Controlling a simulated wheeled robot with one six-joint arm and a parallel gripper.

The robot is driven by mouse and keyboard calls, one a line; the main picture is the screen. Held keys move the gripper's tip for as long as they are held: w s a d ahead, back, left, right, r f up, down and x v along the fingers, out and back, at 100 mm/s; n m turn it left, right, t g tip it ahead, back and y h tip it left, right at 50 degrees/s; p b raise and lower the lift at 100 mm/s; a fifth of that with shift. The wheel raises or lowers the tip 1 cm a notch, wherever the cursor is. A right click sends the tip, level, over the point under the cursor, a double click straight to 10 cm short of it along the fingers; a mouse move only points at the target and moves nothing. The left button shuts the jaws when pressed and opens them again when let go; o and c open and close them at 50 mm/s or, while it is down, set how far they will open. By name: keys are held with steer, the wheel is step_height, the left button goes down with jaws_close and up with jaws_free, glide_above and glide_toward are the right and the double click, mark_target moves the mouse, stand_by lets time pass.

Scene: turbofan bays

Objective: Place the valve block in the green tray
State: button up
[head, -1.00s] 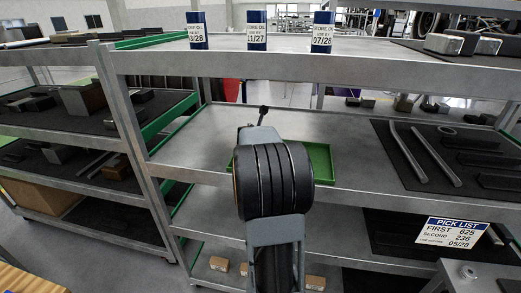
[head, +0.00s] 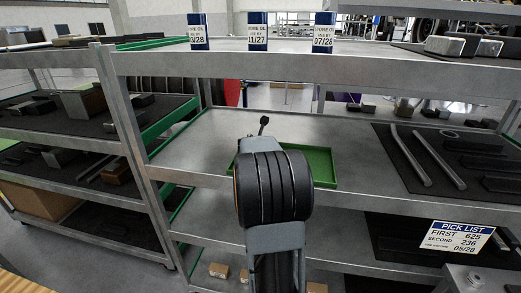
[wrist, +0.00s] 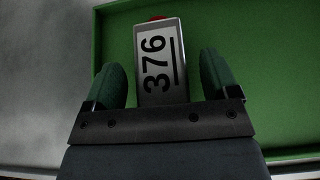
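The green tray (head: 322,168) sits on the middle shelf, partly hidden behind my arm in the head view. In the wrist view its green floor (wrist: 270,80) fills the right side. A pale block with a dark-edged label "376" (wrist: 160,62) and a red bit at its far end shows between my fingers, over the tray floor. I take it for the valve block. My gripper (wrist: 166,82) is open, with a gap between each green finger and the block. Whether the block's underside touches the tray cannot be told. The head view hides the block and fingers.
A dark mat (head: 400,160) with tubes and bars lies right of the tray. A pick list sign (head: 456,236) reads 625 and 236. Several blue-and-white date boxes (head: 257,32) stand on the top shelf above. Bare shelf (head: 195,150) lies left of the tray.

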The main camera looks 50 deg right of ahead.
steer(key=shift+a+r, duration=0.15)
steer(key=shift+r, duration=0.2)
steer(key=p+v, duration=0.2)
steer(key=v, duration=1)
steer(key=s+a+f+m+y, duration=0.2)
steer(key=s+a+m+y, duration=0.1)
steer(key=a+m, duration=0.5)
steer(key=s+a+f+m+g+y, duration=0.1)
steer(key=s+a+f+m+y, duration=0.2)
steer(key=a+m, duration=0.5)
steer(key=s+a+f+m+y, duration=0.2)
steer(key=s+a+m+y, duration=0.2)
steer(key=a+m, duration=0.4)
steer(key=s+a, duration=0.1)
steer(key=a, duration=0.5)
steer(key=shift+s+f+g, duration=0.2)
steer(key=shift+f+g, duration=0.1)
steer(key=shift+g, duration=0.1)
